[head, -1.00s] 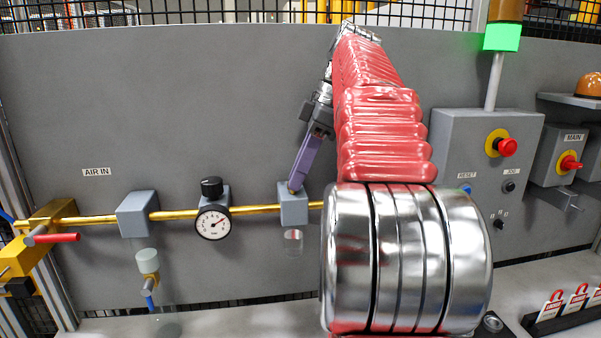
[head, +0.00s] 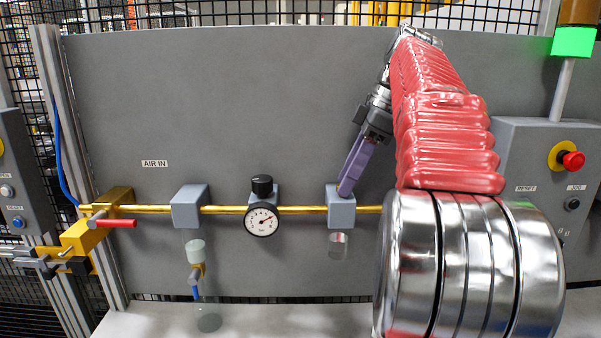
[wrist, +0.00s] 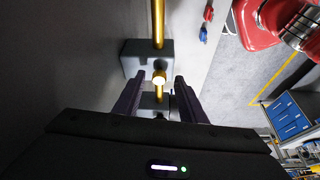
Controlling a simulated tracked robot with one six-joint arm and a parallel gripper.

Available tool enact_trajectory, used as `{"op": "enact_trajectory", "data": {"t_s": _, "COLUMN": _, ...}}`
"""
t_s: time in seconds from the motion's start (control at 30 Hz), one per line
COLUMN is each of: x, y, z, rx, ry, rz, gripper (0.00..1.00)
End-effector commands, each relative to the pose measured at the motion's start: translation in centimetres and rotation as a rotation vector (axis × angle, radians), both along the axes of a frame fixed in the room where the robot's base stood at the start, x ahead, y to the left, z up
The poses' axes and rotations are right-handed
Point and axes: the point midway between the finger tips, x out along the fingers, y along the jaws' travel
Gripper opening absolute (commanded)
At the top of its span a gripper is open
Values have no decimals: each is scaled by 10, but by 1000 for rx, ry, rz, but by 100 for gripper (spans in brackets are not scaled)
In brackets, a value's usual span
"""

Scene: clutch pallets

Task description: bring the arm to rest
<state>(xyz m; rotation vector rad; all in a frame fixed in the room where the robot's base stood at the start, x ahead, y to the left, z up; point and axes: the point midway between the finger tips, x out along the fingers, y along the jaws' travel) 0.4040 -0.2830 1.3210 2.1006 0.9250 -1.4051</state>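My gripper (head: 343,190) has purple fingers. In the head view it points down in front of the grey panel, its tips overlapping the top of the right grey block (head: 341,212) on the brass air line. I cannot tell there whether it touches the block. In the wrist view the two fingers of my gripper (wrist: 155,84) stand apart with nothing held between them.
The pressure gauge (head: 261,221), left grey block (head: 188,209) and red-handled brass valve (head: 118,223) sit left along the line. A control box (head: 530,180) with a red button is at right. The upper panel (head: 220,90) is bare.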

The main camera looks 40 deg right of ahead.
Motion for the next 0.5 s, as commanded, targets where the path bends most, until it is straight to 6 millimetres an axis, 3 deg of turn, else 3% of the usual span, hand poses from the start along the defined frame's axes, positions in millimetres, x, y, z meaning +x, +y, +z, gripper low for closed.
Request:
{"op": "enact_trajectory", "data": {"t_s": 0.27, "x": 1, "y": 2, "z": 2, "rx": -2, "ry": -4, "rz": -2, "gripper": 37}}
{"op": "enact_trajectory", "data": {"t_s": 0.5, "x": 8, "y": 24, "z": 11, "rx": -17, "ry": -24, "rz": -44, "gripper": 37}}
